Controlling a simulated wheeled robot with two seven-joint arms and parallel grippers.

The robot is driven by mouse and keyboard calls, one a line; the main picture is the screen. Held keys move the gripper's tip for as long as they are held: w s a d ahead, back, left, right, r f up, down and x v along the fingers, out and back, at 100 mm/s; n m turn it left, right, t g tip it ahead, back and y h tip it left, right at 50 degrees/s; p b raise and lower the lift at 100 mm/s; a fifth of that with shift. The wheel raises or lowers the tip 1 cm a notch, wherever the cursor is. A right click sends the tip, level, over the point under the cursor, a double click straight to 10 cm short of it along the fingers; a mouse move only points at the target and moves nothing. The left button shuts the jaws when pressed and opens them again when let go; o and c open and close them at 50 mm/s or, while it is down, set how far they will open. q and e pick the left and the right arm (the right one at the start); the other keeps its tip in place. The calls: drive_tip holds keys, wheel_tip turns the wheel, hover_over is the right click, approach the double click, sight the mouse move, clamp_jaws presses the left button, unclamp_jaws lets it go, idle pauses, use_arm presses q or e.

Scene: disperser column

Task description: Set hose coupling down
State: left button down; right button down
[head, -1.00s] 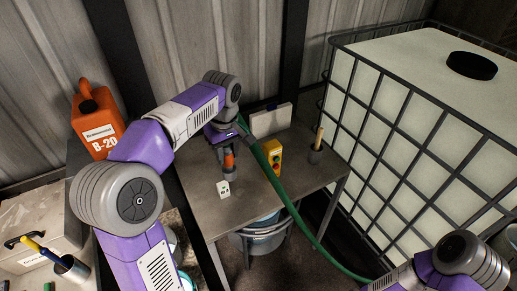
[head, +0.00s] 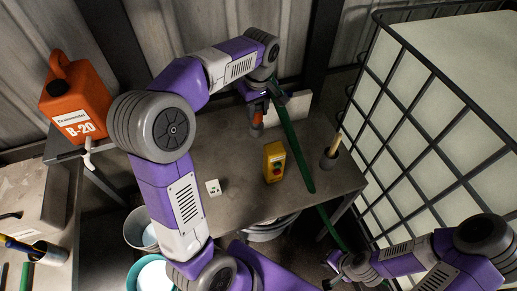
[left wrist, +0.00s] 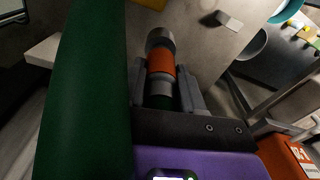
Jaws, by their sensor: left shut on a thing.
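The hose coupling (head: 257,119) is grey metal with an orange band. It is over the back part of the grey table (head: 225,155). My left gripper (head: 257,110) is shut on it; in the left wrist view the coupling (left wrist: 161,65) sits between the two fingers. I cannot tell whether its lower end touches the table. The green hose (head: 292,145) passes beside the gripper and runs down to the front right; it fills the left of the wrist view. My right gripper (head: 338,268) is low at the right, near the hose; its fingers are unclear.
A yellow button box (head: 274,162), a small white block (head: 213,187) and a cup with a wooden handle (head: 330,157) stand on the table. A white box (head: 296,107) is at the back. An orange canister (head: 75,100) is left, a caged tank (head: 440,110) right.

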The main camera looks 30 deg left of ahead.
use_arm(q)
wheel_tip(320, 180, down, 21)
drive_tip(key=b, duration=0.1)
drive_tip(key=shift+w+a, duration=0.25)
drive_tip(key=shift+a, duration=0.05)
drive_tip(key=shift+f+b, duration=0.15)
drive_tip(key=shift+b, duration=0.15)
drive_tip(key=c, duration=0.8)
unclamp_jaws()
drive_tip(key=shift+o, duration=0.2)
drive_tip(key=shift+d, duration=0.1)
